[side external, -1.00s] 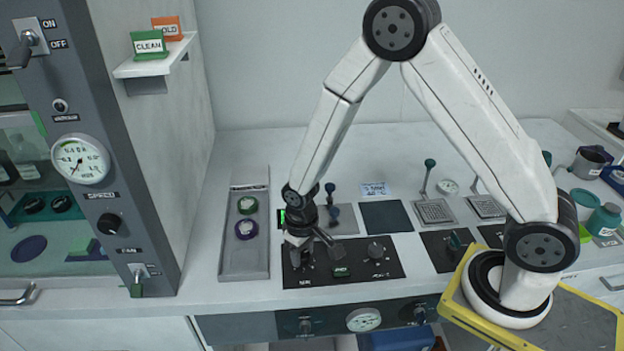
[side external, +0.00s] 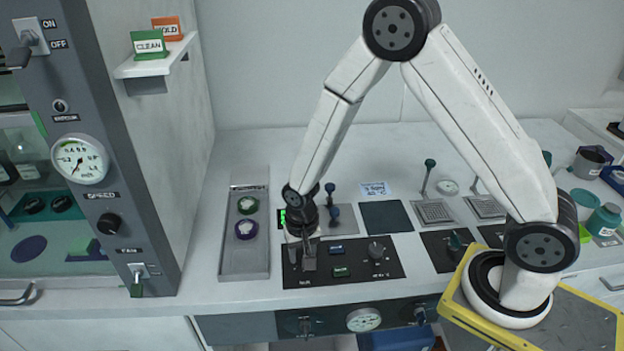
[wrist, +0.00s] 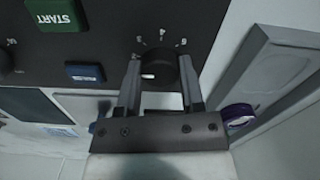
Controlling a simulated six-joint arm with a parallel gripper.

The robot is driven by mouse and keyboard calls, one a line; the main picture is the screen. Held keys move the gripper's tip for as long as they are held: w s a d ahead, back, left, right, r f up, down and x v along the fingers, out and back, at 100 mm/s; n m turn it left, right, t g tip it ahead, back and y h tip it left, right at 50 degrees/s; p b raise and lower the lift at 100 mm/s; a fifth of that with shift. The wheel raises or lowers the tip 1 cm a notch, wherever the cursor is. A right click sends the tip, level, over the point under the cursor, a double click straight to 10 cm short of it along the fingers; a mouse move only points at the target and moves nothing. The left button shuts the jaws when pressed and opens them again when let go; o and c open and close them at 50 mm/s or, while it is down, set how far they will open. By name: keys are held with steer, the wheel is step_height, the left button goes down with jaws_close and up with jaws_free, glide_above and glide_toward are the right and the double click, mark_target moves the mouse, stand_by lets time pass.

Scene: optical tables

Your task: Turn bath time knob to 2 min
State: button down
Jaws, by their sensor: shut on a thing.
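The bath time knob is, as far as I can tell, the round black knob (wrist: 160,68) in the wrist view. A small white mark shows on its lower left, and white scale numbers curve around its far side, too small to read surely. My gripper (wrist: 160,82) has one finger on each side of the knob and is shut on it. In the side view my gripper (side external: 309,262) points down at the left part of the black control panel (side external: 365,275). It hides the knob there.
A green START button (wrist: 57,13) and a blue button (wrist: 85,72) sit near the knob. Another knob (side external: 376,250) stands on the panel's right part. A grey tray (side external: 244,266) with green and purple round items lies left of the panel.

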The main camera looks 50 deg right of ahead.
steer(key=shift+c, duration=1.1)
jaws_free()
steer(key=shift+r, duration=3.9)
